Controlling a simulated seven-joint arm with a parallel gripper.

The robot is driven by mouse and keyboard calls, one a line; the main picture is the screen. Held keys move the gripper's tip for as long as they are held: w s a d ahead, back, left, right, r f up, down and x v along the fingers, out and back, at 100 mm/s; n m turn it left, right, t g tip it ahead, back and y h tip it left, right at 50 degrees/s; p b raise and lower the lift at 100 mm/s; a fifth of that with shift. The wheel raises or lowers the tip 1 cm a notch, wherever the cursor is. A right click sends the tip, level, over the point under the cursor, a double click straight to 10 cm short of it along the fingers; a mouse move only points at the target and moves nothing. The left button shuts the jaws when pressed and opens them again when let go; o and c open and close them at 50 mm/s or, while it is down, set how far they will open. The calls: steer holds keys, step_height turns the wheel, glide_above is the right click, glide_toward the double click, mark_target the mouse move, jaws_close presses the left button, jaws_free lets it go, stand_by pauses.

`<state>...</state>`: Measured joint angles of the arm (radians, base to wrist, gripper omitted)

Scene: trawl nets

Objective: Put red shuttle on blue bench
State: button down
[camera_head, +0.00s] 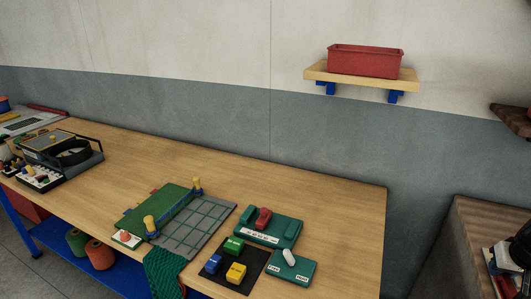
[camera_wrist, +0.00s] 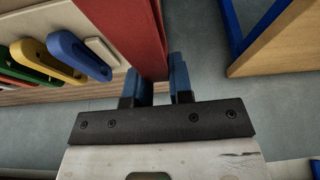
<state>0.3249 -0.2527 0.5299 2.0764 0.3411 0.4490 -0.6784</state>
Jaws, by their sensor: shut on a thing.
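My gripper (camera_wrist: 155,85) shows in the wrist view with its blue fingertips shut on a long, flat red piece, which I take for the red shuttle (camera_wrist: 138,30). It runs up between the fingers and out of the top of the picture, so its far end is hidden. The blue bench (camera_head: 300,190) shows in the head view with a wooden top and blue legs. In the wrist view, a wooden top on a blue frame (camera_wrist: 285,48) is at upper right, apart from my gripper.
In the wrist view, blue (camera_wrist: 78,55), yellow and other coloured slotted pieces lie on a pale board at left. On the bench are a green holder with a red piece (camera_head: 263,218), a dark tray of blocks (camera_head: 215,282) and a black machine (camera_head: 75,155). The bench's back middle is clear.

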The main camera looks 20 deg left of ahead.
steer(key=w+a+r+n+g+y, duration=0.1)
steer(key=w+a+n, duration=0.2)
steer(key=w+a, duration=0.55)
steer(key=w+a+n+y, duration=0.1)
steer(key=w+a+n, duration=0.35)
steer(key=a, duration=0.75)
steer(key=w+a+r+n+g+y, duration=0.1)
steer(key=w+a+n, duration=0.1)
steer(key=w+a, duration=0.8)
steer(key=n+g+y, duration=0.1)
steer(key=n+g, duration=0.1)
steer(key=n, duration=0.6)
glide_above(269, 192)
steer(key=d, duration=0.1)
steer(key=shift+d+f, duration=0.1)
steer(key=shift+f, duration=0.8)
steer(key=shift+f, duration=2.5)
steer(key=shift+f, duration=0.1)
steer(key=shift+f, duration=2.4)
